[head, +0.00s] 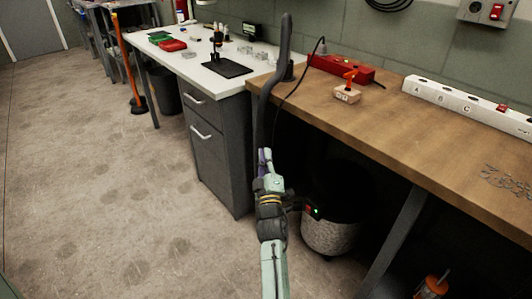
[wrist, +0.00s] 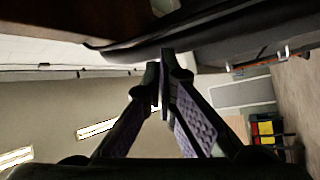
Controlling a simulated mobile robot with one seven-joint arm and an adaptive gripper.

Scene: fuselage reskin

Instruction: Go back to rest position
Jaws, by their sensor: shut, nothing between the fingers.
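My gripper (head: 265,157) is at the end of my raised arm, in the middle of the head view, in front of the wooden bench and the dark hose. It points up and away. In the wrist view the fingers of my gripper (wrist: 163,85) meet at their tips, with nothing held between them. The wrist view is turned on its side and shows ceiling lights (wrist: 97,129) and the room behind the fingers.
A wooden bench (head: 440,145) fills the right, with a red box (head: 340,69) and a white power strip (head: 470,105). A dark hose (head: 270,85) rises near my gripper. A round vacuum (head: 331,225) stands below. A grey cabinet (head: 218,150) is left; the floor (head: 90,170) there is clear.

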